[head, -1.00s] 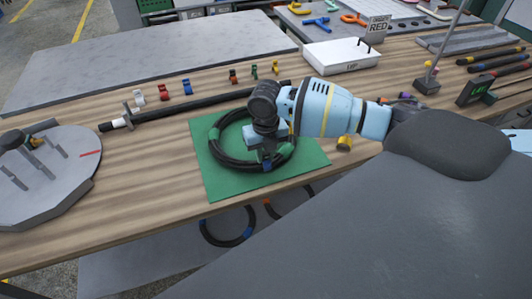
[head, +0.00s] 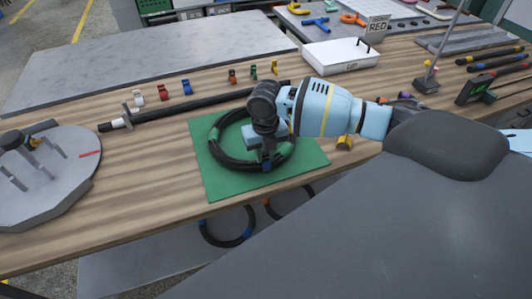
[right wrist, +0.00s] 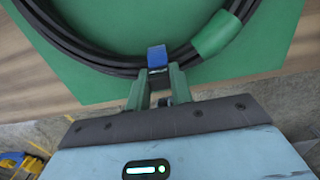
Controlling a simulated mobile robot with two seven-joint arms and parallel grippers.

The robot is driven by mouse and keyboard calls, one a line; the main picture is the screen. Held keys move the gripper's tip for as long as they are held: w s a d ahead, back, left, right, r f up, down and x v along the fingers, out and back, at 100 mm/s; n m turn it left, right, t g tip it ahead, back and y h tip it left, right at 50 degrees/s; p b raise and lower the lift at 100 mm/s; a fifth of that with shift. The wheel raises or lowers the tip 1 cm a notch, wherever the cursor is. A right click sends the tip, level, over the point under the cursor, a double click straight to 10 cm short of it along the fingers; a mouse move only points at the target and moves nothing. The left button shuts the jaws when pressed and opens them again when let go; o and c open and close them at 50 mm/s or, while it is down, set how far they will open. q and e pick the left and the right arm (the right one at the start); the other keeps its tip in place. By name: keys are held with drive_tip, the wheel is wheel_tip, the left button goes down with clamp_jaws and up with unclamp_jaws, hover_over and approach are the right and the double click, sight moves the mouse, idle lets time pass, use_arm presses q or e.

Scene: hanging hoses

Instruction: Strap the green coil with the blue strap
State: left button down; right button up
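The coil of black hose (head: 223,160), with green bands, lies flat on a green mat (head: 225,188) on the wooden bench. The blue strap (right wrist: 157,55) sits across the coil's near side in the right wrist view, and a small blue part of it (head: 266,166) shows in the head view. My right gripper (right wrist: 158,72) is over that near side, pointing down. Its fingertips are at the two sides of the strap and look shut on it. The gripper hides part of the coil in the head view. My left gripper is not in view.
Small red, white and blue clips (head: 163,92) stand behind the mat near a long black rod (head: 200,106). A grey round fixture with pegs (head: 60,185) is at left. A white box (head: 342,57) stands at the back. Hoses (head: 228,240) hang below the bench edge.

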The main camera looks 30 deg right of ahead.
drive_tip(key=shift+o, duration=0.8)
drive_tip(key=shift+w+r, duration=0.15)
drive_tip(key=shift+r, duration=1.15)
drive_tip(key=r, duration=0.4)
drive_tip(key=shift+s+r+p, duration=0.1)
drive_tip(key=shift+s+p, duration=0.2)
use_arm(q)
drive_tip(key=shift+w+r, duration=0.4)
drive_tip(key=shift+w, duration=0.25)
use_arm(e)
drive_tip(key=shift+w+r, duration=0.1)
drive_tip(key=shift+r, duration=0.35)
drive_tip(key=shift+c, duration=0.4)
